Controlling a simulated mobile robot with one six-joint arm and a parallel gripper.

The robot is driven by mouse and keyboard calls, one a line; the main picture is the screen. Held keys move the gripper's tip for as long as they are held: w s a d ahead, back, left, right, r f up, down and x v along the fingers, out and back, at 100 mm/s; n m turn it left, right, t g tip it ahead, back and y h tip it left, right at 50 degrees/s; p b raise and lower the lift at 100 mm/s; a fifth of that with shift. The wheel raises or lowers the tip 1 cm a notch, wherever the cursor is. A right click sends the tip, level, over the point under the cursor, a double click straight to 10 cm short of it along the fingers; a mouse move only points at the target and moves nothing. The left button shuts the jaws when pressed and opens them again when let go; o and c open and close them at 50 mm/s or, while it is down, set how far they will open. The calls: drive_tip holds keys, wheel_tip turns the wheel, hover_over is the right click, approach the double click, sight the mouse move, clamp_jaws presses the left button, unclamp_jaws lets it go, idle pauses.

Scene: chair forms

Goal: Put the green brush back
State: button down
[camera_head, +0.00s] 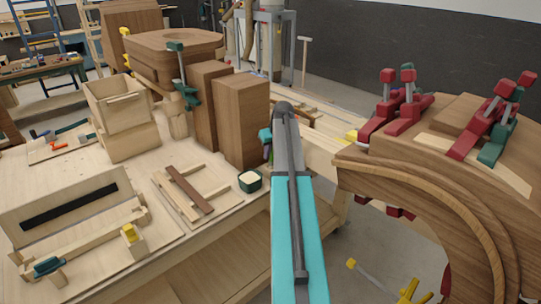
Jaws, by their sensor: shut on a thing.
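My arm reaches away from the camera through the middle of the view, and its far end hides most of my gripper (266,138). Only a small teal part of it shows, left of the grey joint, in front of a tall wooden block. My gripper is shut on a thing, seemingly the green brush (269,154). Only a small dark, greenish bit of that shows below the teal part. The brush's bristles and handle cannot be made out.
A small dark green pot with a cream top (250,181) stands at the workbench (225,215) edge. Wooden blocks (243,120) rise behind it. Wooden strips (190,190) lie to its left. A curved wooden form with red clamps (450,190) fills the right.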

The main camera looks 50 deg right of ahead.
drive_tip(key=shift+f, duration=0.7)
drive_tip(key=shift+f, duration=0.2)
drive_tip(key=c, duration=1.6)
unclamp_jaws()
drive_tip(key=shift+r, duration=0.1)
drive_tip(key=shift+c, duration=0.2)
drive_tip(key=shift+r, duration=0.2)
drive_tip(key=b+v, duration=0.3)
drive_tip(key=v, duration=0.9)
drive_tip(key=shift+f, duration=0.1)
